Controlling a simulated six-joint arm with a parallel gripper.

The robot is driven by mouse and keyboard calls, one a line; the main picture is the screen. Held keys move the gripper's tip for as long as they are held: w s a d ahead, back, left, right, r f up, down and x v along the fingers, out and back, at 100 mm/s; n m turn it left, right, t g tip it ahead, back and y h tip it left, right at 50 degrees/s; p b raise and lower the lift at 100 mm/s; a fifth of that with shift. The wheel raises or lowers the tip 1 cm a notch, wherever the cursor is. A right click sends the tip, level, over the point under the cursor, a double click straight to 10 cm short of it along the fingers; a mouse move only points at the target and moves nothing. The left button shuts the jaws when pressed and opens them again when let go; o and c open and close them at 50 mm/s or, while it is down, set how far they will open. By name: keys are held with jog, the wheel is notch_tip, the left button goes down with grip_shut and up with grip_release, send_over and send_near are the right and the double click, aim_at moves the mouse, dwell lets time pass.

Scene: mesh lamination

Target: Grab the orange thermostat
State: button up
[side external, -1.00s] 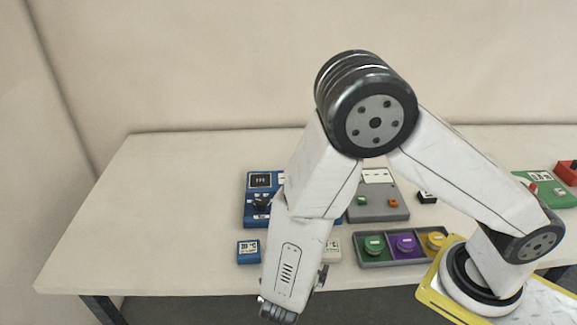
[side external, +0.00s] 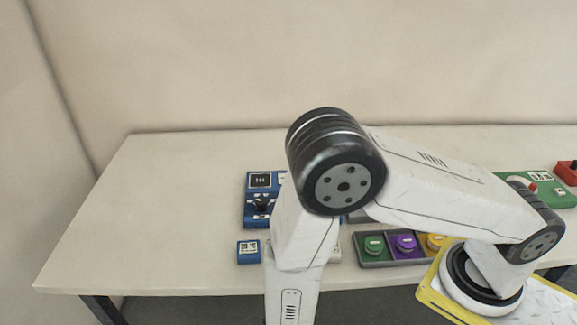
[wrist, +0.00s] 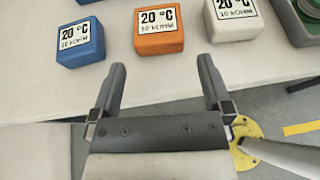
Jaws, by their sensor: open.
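The orange thermostat (wrist: 159,42) is a small block with a white label reading 20 °C on top. It sits on the table near its front edge in the wrist view, between a blue thermostat (wrist: 80,43) on the left and a white thermostat (wrist: 232,20) on the right. My gripper (wrist: 160,75) is open and empty, with its two fingers apart just short of the orange block and not touching it. In the side view the orange thermostat and my gripper are hidden behind my arm or out of frame.
In the side view, the blue thermostat (side external: 248,251) stands at the front of the table (side external: 140,220). A blue control box (side external: 258,186) is behind it. A grey tray (side external: 358,250) with green, purple and yellow round parts lies to the right. The table's left side is clear.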

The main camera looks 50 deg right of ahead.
jog(key=shift+x, duration=2.65)
jog(key=shift+r, duration=0.2)
jog(key=c, duration=1.1)
jog(key=shift+r, duration=0.15)
jog(key=shift+r, duration=4.85)
